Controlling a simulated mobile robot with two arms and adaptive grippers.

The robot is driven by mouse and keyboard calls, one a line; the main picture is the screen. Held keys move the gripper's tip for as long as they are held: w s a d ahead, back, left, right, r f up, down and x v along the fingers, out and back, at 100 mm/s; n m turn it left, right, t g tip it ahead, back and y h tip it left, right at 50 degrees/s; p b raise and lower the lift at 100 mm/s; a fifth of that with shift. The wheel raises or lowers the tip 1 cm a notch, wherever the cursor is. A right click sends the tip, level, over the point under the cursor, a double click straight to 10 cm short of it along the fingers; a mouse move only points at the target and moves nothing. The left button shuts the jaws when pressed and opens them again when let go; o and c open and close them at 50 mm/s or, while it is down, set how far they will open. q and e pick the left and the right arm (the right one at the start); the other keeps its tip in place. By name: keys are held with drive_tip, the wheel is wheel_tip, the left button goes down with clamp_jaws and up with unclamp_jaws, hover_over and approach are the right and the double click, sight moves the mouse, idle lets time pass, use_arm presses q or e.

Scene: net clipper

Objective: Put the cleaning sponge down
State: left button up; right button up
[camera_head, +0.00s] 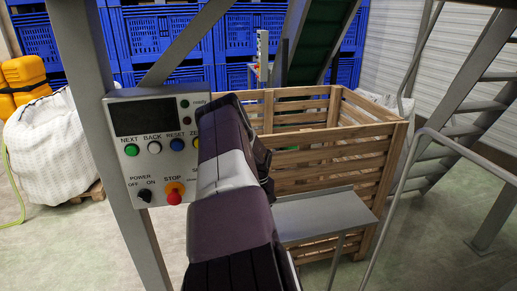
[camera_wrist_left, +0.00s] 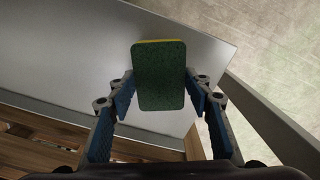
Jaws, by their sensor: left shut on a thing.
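The cleaning sponge (camera_wrist_left: 160,78), green with a thin yellow edge, is between the fingertips of my left gripper (camera_wrist_left: 160,92) in the left wrist view. The gripper is shut on its sides. The sponge is over the grey metal table (camera_wrist_left: 90,62); I cannot tell whether it touches the top. In the head view the table (camera_head: 325,212) stands to the right of my arm, and the dark left gripper (camera_head: 262,160) is mostly hidden behind the wrist. The sponge does not show there. My right gripper is not in view.
A slatted wooden crate (camera_head: 330,165) stands behind the table. A control panel (camera_head: 150,140) on a grey post is close to the left of my arm. Metal railings (camera_head: 400,190) and stairs are at the right. The visible tabletop is otherwise bare.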

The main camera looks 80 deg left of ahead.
use_arm(q)
drive_tip(key=shift+a+f, duration=0.1)
drive_tip(key=shift+f, duration=0.55)
drive_tip(key=o, duration=0.8)
drive_tip(key=shift+c, duration=0.2)
drive_tip(key=shift+r, duration=0.1)
wheel_tip(320, 180, up, 12)
drive_tip(key=b, duration=0.2)
